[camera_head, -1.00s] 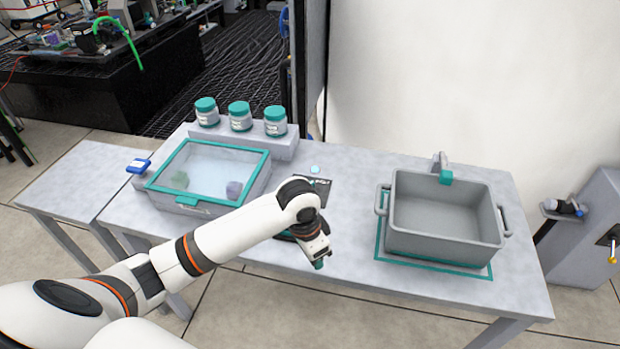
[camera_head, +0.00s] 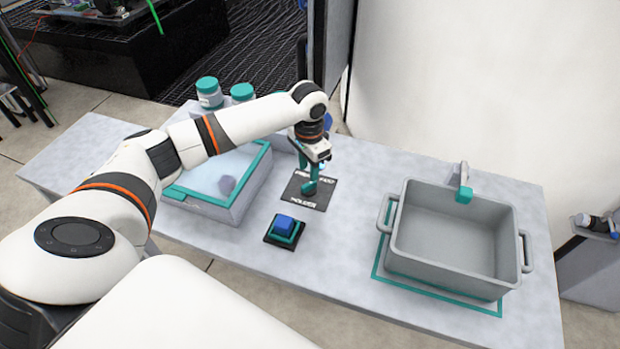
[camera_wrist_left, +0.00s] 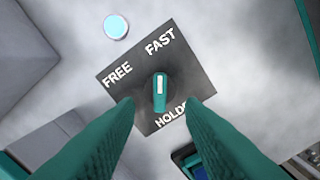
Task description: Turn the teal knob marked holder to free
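The teal knob (camera_wrist_left: 160,93) stands on a dark plate (camera_wrist_left: 190,85) lettered FREE, FAST and HOLDER in the left wrist view. Its white mark points up the picture, towards the word FAST. My left gripper (camera_head: 310,184) is above the plate (camera_head: 316,202) in the head view and mostly hides the knob there. In the left wrist view its two teal fingers are apart, one on each side of the knob, with gaps between. Whether the fingertips are down to knob height is hard to tell. My right gripper is not in view.
A blue button on a dark base (camera_head: 284,229) sits in front of the plate. A teal-rimmed clear-lidded case (camera_head: 255,172) and jars (camera_head: 209,92) stand left. A grey tote (camera_head: 400,240) stands right, near a teal-tipped clamp (camera_head: 463,190). A pale round light (camera_wrist_left: 116,25) is beside the plate.

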